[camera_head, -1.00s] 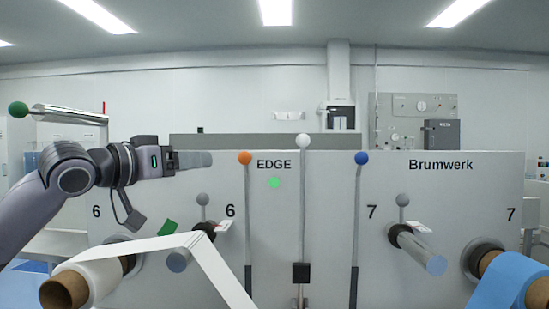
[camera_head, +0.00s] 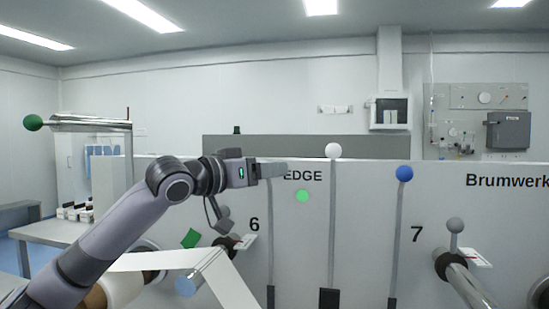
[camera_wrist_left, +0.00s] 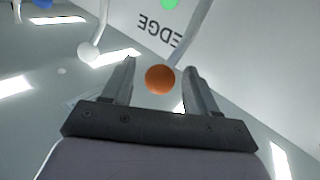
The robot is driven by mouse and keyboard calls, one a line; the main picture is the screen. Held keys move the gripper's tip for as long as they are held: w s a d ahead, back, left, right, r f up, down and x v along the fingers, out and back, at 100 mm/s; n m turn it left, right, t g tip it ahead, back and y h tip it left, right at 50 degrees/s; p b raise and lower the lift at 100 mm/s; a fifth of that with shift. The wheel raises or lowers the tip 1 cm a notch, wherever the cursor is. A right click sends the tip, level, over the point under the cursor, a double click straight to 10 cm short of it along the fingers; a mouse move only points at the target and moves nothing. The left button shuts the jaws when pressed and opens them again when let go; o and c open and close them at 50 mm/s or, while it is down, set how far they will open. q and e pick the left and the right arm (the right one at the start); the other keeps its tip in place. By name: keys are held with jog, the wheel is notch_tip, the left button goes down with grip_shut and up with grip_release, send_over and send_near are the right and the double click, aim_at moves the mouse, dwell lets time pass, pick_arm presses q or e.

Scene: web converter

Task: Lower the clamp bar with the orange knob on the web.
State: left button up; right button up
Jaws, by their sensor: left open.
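My left gripper (camera_head: 272,169) is open in front of the machine panel, by the EDGE label, and hides the orange knob in the head view. The lever (camera_head: 270,240) of that knob runs down below the gripper. In the left wrist view the orange knob (camera_wrist_left: 160,79) shows in the gap between the two open fingers, with no finger visibly touching it. The white web (camera_head: 228,284) runs from a roll (camera_head: 122,287) at lower left, partly behind my left arm, then slants down. My right gripper is not in view.
A lever with a white knob (camera_head: 333,150) and one with a blue knob (camera_head: 404,173) stand right of the gripper. The white knob (camera_wrist_left: 88,52) also shows in the left wrist view. A green-knobbed metal bar (camera_head: 90,122) extends at left. Grey-knobbed shafts (camera_head: 455,225) project from the panel.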

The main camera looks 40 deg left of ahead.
pick_arm(q)
jog(key=w+p, duration=0.1)
jog(key=w, duration=0.1)
jog(key=shift+w+d, duration=0.1)
jog(key=shift+w, duration=0.2)
